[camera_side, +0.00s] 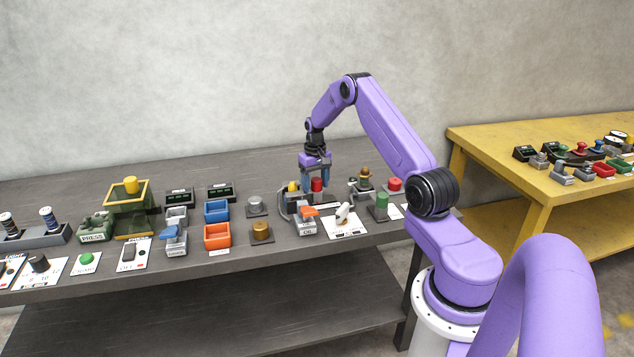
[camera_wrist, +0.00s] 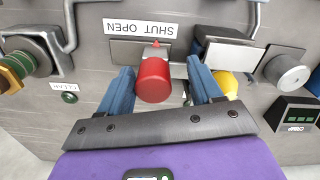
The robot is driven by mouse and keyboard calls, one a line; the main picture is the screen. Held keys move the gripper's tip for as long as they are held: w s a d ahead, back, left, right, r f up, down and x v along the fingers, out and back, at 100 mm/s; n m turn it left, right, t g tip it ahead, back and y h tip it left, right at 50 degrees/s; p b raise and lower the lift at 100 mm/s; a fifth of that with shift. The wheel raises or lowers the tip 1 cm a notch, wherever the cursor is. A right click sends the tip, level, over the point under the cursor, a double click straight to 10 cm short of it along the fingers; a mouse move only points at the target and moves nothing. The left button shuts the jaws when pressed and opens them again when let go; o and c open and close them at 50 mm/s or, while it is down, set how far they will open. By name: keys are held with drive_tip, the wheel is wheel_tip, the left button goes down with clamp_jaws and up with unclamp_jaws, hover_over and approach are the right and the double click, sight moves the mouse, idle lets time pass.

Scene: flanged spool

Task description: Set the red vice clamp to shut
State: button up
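The red vice clamp shows as a red cylinder (camera_wrist: 153,82) on a grey base plate in the wrist view, beside a white label (camera_wrist: 140,28) with the words SHUT and OPEN, upside down in the picture. In the side view the red part (camera_side: 316,185) stands near the back of the grey table, under my gripper (camera_side: 316,176). In the wrist view the two blue fingers of my gripper (camera_wrist: 161,85) are apart, one on each side of the red cylinder. A gap shows on its right; on the left the finger looks very close, and contact is unclear.
A yellow knob (camera_wrist: 228,84) is just outside the right finger; it also shows in the side view (camera_side: 293,186). A white switch (camera_side: 343,212) and an orange-handled device (camera_side: 308,212) stand in front. A green cylinder (camera_side: 381,204) and a red button (camera_side: 394,185) are to the right.

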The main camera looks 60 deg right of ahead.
drive_tip(key=shift+d, duration=0.15)
drive_tip(key=shift+r, duration=0.65)
wheel_tip(320, 180, up, 16)
drive_tip(key=shift+r, duration=0.1)
